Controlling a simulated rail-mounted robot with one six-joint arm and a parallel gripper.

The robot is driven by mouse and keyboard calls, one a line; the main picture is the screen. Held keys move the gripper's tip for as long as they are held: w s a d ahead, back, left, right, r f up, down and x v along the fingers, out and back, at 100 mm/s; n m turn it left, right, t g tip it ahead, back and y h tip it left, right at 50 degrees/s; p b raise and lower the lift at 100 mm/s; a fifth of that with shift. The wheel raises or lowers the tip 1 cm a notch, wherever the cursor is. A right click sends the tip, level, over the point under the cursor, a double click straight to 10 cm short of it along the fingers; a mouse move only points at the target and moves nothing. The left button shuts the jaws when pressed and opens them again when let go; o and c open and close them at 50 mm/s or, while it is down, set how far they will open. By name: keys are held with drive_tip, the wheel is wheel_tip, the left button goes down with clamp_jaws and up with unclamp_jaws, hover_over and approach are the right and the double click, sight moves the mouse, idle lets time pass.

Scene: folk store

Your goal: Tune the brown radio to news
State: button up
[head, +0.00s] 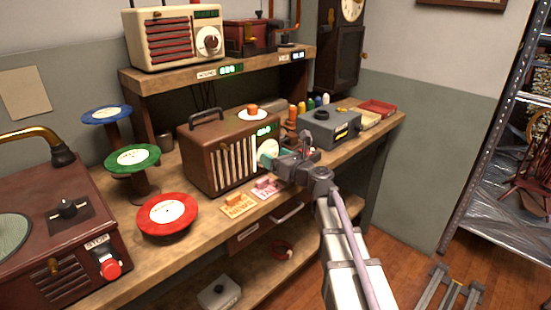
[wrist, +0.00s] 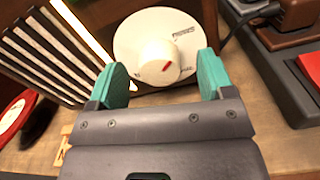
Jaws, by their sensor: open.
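The brown radio (head: 205,160) stands on the wooden bench, with a pale slatted grille, a handle and a lit green display. Its round white dial plate (wrist: 128,45) fills the upper middle of the wrist view. A white knob (wrist: 152,62) with a short red mark stands out from it. The mark slants between lower left and upper right; the small dial labels are too blurred to read. My gripper (wrist: 162,72) is open, with one teal finger on each side of the knob. I cannot tell whether either finger touches it. In the head view, my gripper (head: 272,160) partly hides the dial.
A yellow card (head: 238,205) and a pink card (head: 266,187) lie before the radio. Red (head: 167,213) and green (head: 132,158) record stands are on its left. A grey box (head: 330,125) is on its right. A cream radio (head: 175,38) sits on the shelf above.

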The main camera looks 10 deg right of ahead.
drive_tip(key=v, duration=0.8)
idle(0.4)
